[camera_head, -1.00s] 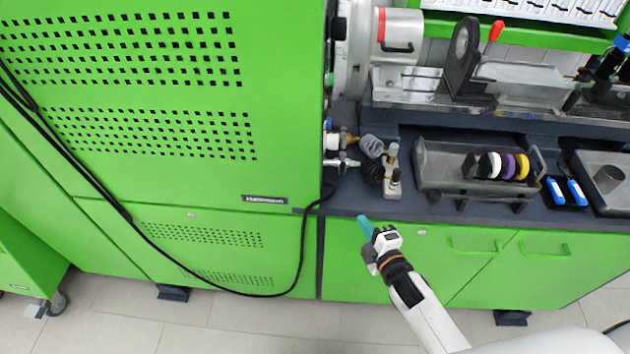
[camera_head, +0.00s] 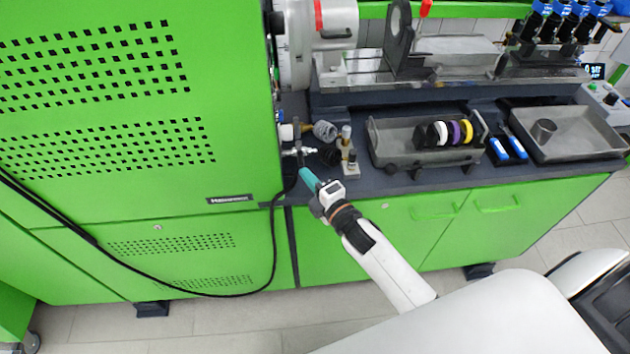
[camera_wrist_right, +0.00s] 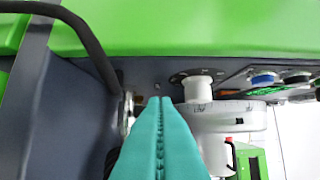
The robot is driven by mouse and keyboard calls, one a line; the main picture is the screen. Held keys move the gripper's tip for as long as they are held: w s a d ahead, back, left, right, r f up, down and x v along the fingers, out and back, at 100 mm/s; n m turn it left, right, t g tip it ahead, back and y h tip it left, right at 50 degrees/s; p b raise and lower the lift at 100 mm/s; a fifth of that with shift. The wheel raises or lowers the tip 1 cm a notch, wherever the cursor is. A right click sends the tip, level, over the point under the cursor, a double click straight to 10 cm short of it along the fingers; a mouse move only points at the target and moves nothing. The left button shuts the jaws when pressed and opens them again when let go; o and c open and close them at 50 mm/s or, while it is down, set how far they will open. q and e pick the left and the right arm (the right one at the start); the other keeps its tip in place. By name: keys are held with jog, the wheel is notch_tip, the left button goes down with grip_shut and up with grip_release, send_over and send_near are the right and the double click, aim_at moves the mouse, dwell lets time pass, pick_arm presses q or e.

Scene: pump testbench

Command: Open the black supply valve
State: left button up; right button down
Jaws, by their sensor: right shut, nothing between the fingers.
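My right gripper (camera_head: 304,171) is shut and empty, its teal fingers pointing up and left at the bench's front edge, beside the green cabinet. It also shows in the wrist view (camera_wrist_right: 160,101), with the fingers pressed together. Just beyond the tips, in the head view, a dark upright bar (camera_head: 297,134) stands by the pipe fittings; I cannot tell whether it is the black supply valve. A dark coiled part (camera_head: 330,154) lies right of it. In the wrist view, a silver fitting (camera_wrist_right: 128,112) sits left of the tips. My left gripper is not in view.
The tall green cabinet (camera_head: 235,240) stands close on the left, with a black hose (camera_head: 272,262) hanging across its front. A brass-topped fitting (camera_head: 347,155) and a grey tray (camera_head: 390,158) stand to the right. A white spool-shaped part (camera_wrist_right: 198,88) is right of the tips.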

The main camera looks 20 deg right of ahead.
aim_at(300, 159)
jog(key=x, duration=0.5)
jog(key=shift+w+p, duration=0.15)
jog(key=shift+p, duration=0.2)
jog(key=shift+d+n+g+y, duration=0.3)
jog(key=shift+d+n+y, duration=0.35)
jog(key=shift+y, duration=0.35)
jog(key=shift+s+d+n+g+y, duration=0.3)
jog(key=shift+d+n+y, duration=0.2)
jog(key=shift+n+y, duration=0.35)
jog(key=d+n+g+y+b, duration=0.2)
jog(key=y, duration=0.1)
jog(key=shift+f+y, duration=0.2)
jog(key=shift+y, duration=0.05)
jog(key=shift+d+n+g+y+b, duration=0.6)
jog(key=shift+d+b, duration=0.05)
jog(key=shift+b, duration=0.25)
jog(key=shift+w+d+r+b, duration=0.1)
jog(key=shift+w+d+b, duration=0.2)
jog(key=shift+d+b, duration=0.35)
jog(key=shift+w+d+r+b, duration=0.1)
jog(key=shift+w+d+b, duration=0.15)
jog(key=shift+d+b, duration=0.35)
jog(key=shift+d, duration=0.15)
